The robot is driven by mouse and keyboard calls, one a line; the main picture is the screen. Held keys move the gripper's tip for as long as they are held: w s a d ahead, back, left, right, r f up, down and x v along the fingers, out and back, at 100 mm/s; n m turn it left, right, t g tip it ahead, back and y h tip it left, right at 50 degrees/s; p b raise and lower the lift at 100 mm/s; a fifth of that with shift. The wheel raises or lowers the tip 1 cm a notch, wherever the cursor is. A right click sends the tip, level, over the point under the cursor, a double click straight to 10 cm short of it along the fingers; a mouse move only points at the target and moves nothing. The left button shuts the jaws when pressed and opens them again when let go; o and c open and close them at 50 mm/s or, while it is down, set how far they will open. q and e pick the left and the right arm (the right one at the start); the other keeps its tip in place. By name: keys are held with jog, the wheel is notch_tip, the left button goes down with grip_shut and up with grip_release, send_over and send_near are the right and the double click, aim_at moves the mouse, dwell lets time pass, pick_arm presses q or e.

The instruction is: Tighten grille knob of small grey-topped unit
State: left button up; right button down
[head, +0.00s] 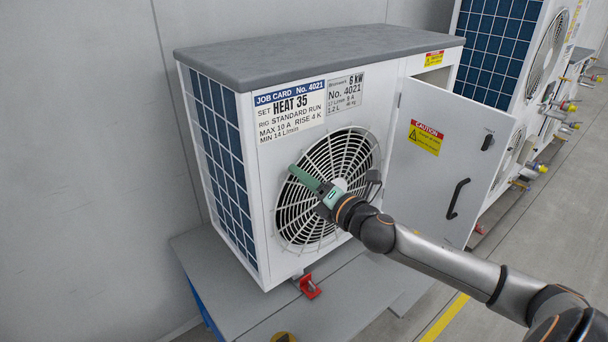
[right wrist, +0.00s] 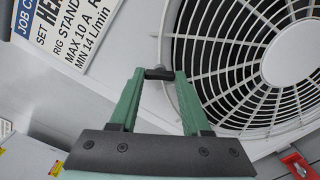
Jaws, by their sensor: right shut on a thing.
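The small grey-topped unit (head: 220,60) stands on a low grey platform, with a round white fan grille (head: 296,205) on its front. My right gripper (head: 293,170) reaches in from the right, with its green fingers at the upper left rim of the grille. In the right wrist view the right gripper (right wrist: 158,76) is shut on the small dark grille knob (right wrist: 158,73) beside the white grille (right wrist: 215,70). The fingers hide most of the knob, and in the head view I cannot make it out. My left gripper is not in view.
The unit's front door (head: 425,180) stands open to the right of the grille, near my right arm. A red clamp (head: 309,286) is at the unit's foot. A larger unit (head: 500,60) with pipe fittings stands at the back right. Clear floor lies at the right.

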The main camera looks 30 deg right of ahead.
jog(key=m+p, duration=0.2)
jog(key=m, duration=0.3)
jog(key=shift+m, duration=0.3)
dwell(0.4)
jog(key=shift+c, duration=1.8)
grip_release()
jog(key=shift+s, duration=0.15)
jog(key=s+d+b, duration=0.1)
jog(key=s, duration=1.1)
